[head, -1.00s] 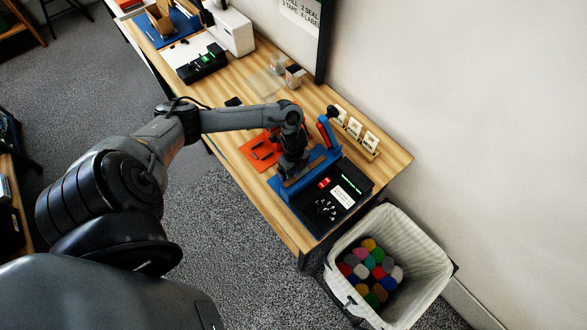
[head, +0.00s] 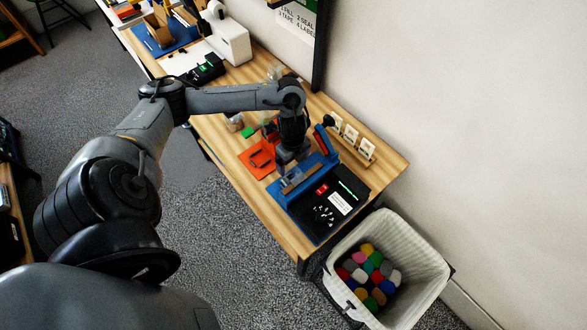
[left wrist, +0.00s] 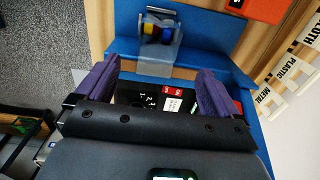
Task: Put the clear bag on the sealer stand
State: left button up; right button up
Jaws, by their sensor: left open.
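The clear bag (left wrist: 159,34), with yellow, blue and dark pieces inside, shows in the left wrist view. It lies against the blue part of the sealer stand (left wrist: 205,28), beyond my fingertips; exactly how it rests is hard to tell. In the head view the stand's blue frame (head: 279,195) is at the near end of the table, and the bag cannot be clearly made out there. My left gripper (left wrist: 158,68) is open, its two purple fingers spread wide with nothing between them. In the head view it (head: 284,164) hangs just over the stand's far side. My right gripper is not in view.
A black box (head: 341,212) with a white label adjoins the stand. An orange mat (head: 258,160) lies beside it. Labelled cards (head: 350,134) stand along the wall side. A white-lined bin (head: 420,245) of colourful pieces stands on the floor off the table's end.

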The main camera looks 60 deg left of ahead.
pick_arm(q)
jog(key=d+f+t, duration=0.1)
jog(key=d, duration=0.3)
jog(key=w+d+f+h, duration=0.1)
jog(key=d, duration=0.3)
jog(key=w+d+f+t, duration=0.1)
jog(key=d, duration=0.4)
jog(key=shift+m+t+h, duration=0.3)
jog(key=s+d+r+n+t, duration=0.1)
jog(key=d+r+n+t, duration=0.2)
jog(key=d, duration=0.4)
jog(key=s+d+r+n+t, duration=0.1)
jog(key=s+d+r+n, duration=0.2)
jog(key=d, duration=0.4)
jog(key=s+a+r+n+g+y, duration=0.1)
jog(key=s+a+r+n+g, duration=0.1)
jog(key=s+a+n, duration=0.3)
jog(key=s+n+g, duration=0.1)
jog(key=s+n, duration=0.2)
jog(key=shift+s, duration=0.35)
jog(key=shift+a, duration=0.1)
